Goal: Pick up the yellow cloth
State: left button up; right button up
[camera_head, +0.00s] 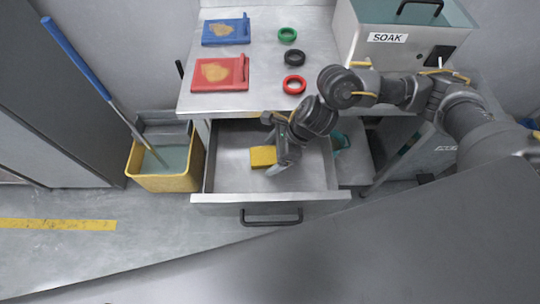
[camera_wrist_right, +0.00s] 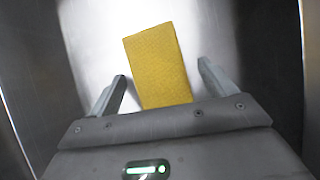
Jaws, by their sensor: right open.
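The yellow cloth (camera_head: 263,156) is a folded block lying on the floor of the open drawer (camera_head: 226,179). My right gripper (camera_head: 277,163) reaches down into the drawer beside it and hides part of its right side. In the right wrist view the cloth (camera_wrist_right: 157,65) lies ahead of the gripper (camera_wrist_right: 161,86), lined up between its two spread fingers. The fingers are apart and hold nothing. I cannot tell how far above the drawer floor they are. My left gripper does not show.
The steel counter (camera_head: 262,75) above the drawer carries a blue board (camera_head: 226,31), a red board (camera_head: 220,74), several coloured rings and a SOAK box (camera_head: 388,38). A yellow bucket (camera_head: 166,180) with a blue-handled mop (camera_head: 85,72) stands left of the drawer.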

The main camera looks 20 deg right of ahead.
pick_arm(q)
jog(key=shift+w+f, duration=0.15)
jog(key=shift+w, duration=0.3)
pick_arm(e)
jog(key=shift+f, duration=0.1)
jog(key=c, duration=1)
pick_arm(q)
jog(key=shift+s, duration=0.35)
pick_arm(e)
jog(key=shift+c, duration=0.4)
